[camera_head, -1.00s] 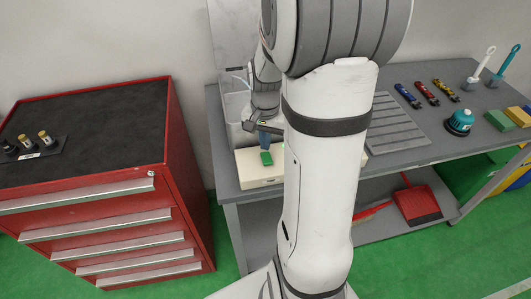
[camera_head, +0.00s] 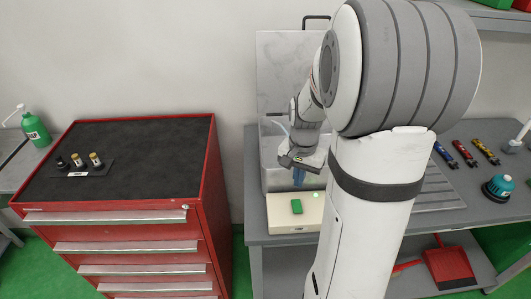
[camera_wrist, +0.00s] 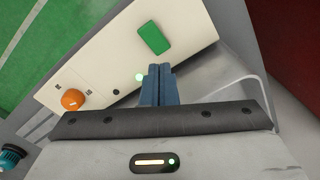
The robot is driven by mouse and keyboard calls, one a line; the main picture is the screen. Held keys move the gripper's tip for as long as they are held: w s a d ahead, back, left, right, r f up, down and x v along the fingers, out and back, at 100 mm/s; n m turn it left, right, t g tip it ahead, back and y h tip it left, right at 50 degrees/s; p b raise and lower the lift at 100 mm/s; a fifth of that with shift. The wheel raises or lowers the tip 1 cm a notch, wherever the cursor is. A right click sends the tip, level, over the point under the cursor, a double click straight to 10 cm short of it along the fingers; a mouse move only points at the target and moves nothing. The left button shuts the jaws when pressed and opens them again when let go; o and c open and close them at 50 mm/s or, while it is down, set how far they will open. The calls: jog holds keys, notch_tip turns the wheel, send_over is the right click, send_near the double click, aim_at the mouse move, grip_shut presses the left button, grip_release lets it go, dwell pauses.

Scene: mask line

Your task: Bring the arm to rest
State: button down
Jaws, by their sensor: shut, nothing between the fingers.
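My gripper (camera_head: 298,178) hangs over the front left part of the grey bench, above a cream control box. In the wrist view its blue fingers (camera_wrist: 158,72) are together with nothing between them, and the cream box (camera_wrist: 108,45) lies beyond them. The box has a green button (camera_wrist: 154,38), a small lit green lamp (camera_wrist: 139,77) and an orange knob (camera_wrist: 73,99). In the head view the green button (camera_head: 296,207) shows just below the fingers, apart from them. My arm hides the right part of the box and some of the bench.
A red drawer cabinet (camera_head: 206,190) stands left of the bench, with small bottles (camera_head: 78,162) on top. A grey basin (camera_head: 275,150) is behind my gripper. A teal-capped item (camera_head: 498,187) and several small coloured items (camera_head: 465,152) sit right. A red dustpan (camera_head: 448,268) lies below.

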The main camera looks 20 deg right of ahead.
jog(key=s+a+r+n+t, duration=0.3)
jog(key=s+a+r+n, duration=0.6)
jog(key=s+a, duration=0.3)
jog(key=shift+s+a+r, duration=0.2)
jog(key=shift+s+r, duration=0.15)
jog(key=shift+r, duration=0.1)
